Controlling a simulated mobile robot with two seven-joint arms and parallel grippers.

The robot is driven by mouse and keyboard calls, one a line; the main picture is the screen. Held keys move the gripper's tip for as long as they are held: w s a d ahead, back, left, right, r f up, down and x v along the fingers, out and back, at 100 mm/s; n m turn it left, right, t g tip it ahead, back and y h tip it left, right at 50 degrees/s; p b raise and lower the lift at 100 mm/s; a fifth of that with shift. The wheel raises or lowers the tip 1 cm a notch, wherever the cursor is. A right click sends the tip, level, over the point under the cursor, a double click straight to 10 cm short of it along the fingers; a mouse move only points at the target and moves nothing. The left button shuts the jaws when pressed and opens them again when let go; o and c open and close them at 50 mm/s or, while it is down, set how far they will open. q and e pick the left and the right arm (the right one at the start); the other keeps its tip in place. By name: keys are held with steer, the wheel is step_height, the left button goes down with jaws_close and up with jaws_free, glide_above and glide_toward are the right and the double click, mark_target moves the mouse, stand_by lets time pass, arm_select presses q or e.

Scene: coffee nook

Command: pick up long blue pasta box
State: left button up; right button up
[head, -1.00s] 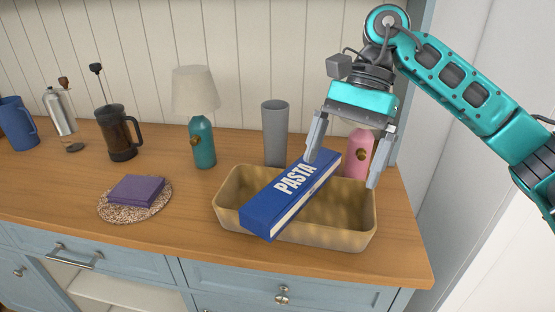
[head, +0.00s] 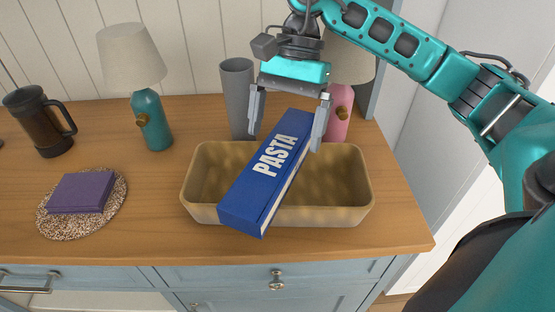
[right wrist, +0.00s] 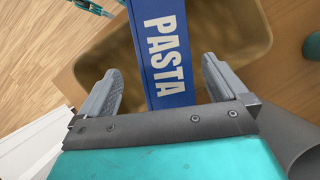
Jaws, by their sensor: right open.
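The long blue pasta box (head: 265,172) lies tilted across the tan basket (head: 335,214) on the wooden counter. Its near end rests over the basket's front rim and its far end points toward the back. My right gripper (head: 287,143) is open, with one finger on each side of the box's far part. In the right wrist view the box (right wrist: 163,50) runs between the two open fingers (right wrist: 160,75), with a gap on each side.
A grey cup (head: 238,98) and a pink lamp (head: 339,112) stand behind the basket. A teal lamp (head: 152,120), a French press (head: 38,120) and purple cloths (head: 82,192) on a round mat (head: 68,226) are to the left. Counter between mat and basket is clear.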

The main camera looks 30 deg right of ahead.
mark_target(278, 153)
steer(key=x, duration=0.5)
steer(key=shift+w, duration=0.25)
arm_select(q)
steer(key=shift+w+r, duration=0.25)
steer(key=shift+r, duration=0.1)
arm_select(e)
steer(key=shift+a+f, duration=0.1)
steer(key=shift+f, duration=0.15)
arm_select(q)
steer(key=shift+w, duration=0.1)
arm_select(e)
steer(key=shift+c, duration=0.3)
